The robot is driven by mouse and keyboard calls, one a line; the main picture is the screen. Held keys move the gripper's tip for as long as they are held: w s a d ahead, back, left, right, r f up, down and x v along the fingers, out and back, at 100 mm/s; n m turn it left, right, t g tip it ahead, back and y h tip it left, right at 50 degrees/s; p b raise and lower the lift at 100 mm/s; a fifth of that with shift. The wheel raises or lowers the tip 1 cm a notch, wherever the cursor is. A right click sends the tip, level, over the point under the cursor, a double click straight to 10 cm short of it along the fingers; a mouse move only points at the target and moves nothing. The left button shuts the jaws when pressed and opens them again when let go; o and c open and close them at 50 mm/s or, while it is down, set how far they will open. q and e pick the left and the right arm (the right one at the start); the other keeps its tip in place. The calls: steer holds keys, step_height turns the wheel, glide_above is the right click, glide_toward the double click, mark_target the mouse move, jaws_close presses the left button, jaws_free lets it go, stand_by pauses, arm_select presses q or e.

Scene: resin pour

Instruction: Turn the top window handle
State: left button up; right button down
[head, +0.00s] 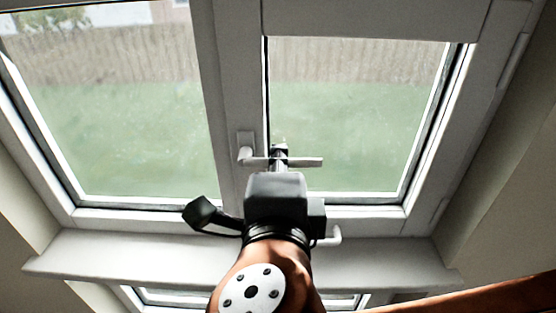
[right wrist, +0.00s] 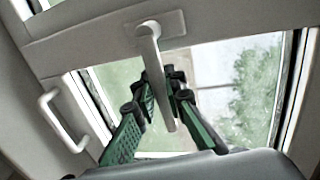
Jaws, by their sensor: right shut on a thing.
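The top window handle (head: 312,161) is a pale lever on a plate on the window's middle frame bar. In the head view it lies about level, its free end pointing right. My right gripper (head: 279,152) reaches up from below and is shut on the lever, partly hiding its middle. In the right wrist view the handle (right wrist: 155,62) runs down from its plate between the green-padded fingers of my right gripper (right wrist: 168,98), which close around the lever. My left gripper does not show.
A white sill (head: 130,262) runs below the window. Another pale handle (head: 333,238) shows low, right of my wrist. In the right wrist view a white bar handle (right wrist: 62,120) is at the left. Window panes (head: 350,115) fill both sides of the middle bar.

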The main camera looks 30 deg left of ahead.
steer(key=shift+r, duration=0.1)
steer(key=c, duration=2)
jaws_free()
steer(key=shift+s+a, duration=0.15)
steer(key=shift+o, duration=0.2)
steer(key=v, duration=0.7)
